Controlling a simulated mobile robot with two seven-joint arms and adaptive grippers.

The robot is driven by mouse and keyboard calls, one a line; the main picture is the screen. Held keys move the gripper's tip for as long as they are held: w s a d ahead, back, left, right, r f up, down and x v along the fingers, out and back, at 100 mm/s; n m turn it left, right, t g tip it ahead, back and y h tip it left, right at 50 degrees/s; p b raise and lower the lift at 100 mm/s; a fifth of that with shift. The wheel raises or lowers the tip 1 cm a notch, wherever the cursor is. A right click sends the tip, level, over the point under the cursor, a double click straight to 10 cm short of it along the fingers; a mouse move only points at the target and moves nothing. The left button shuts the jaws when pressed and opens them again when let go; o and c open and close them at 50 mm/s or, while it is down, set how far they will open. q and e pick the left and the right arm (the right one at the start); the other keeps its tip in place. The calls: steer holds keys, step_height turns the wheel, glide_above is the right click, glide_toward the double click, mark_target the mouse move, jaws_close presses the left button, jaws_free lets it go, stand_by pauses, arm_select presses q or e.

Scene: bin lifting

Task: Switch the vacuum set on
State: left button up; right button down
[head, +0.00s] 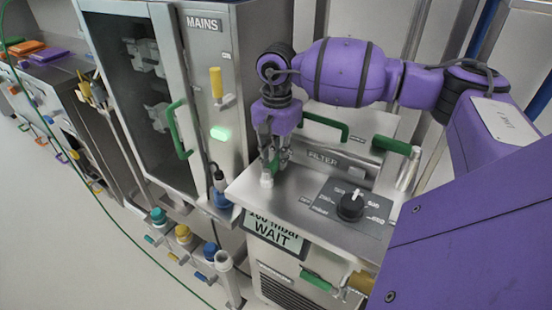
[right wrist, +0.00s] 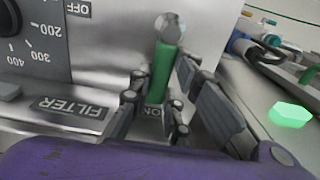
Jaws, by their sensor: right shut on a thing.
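The vacuum set (head: 299,208) is a steel unit at the middle right of the head view. Its front display (head: 276,237) reads "100 mbar WAIT". A small green toggle lever (right wrist: 163,72) with a pale round end stands out from its panel. My right gripper (head: 271,152) is shut on this lever; its fingers (right wrist: 153,112) lie on both sides of the green part in the right wrist view. The exact lever tilt is hard to tell. My left gripper is not in view.
A black dial (head: 351,207) and a green-handled FILTER drawer (head: 338,160) are close by. The MAINS cabinet (head: 226,90) stands at the left, its green lamp (head: 220,134) lit and its yellow handle (head: 216,83) upright. Several coloured valves (head: 183,234) stand below.

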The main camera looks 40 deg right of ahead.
mark_target(277, 159)
stand_by(0.4)
steer(key=c, duration=1.6)
jaws_free()
steer(key=shift+c, duration=0.2)
step_height(277, 159, up, 12)
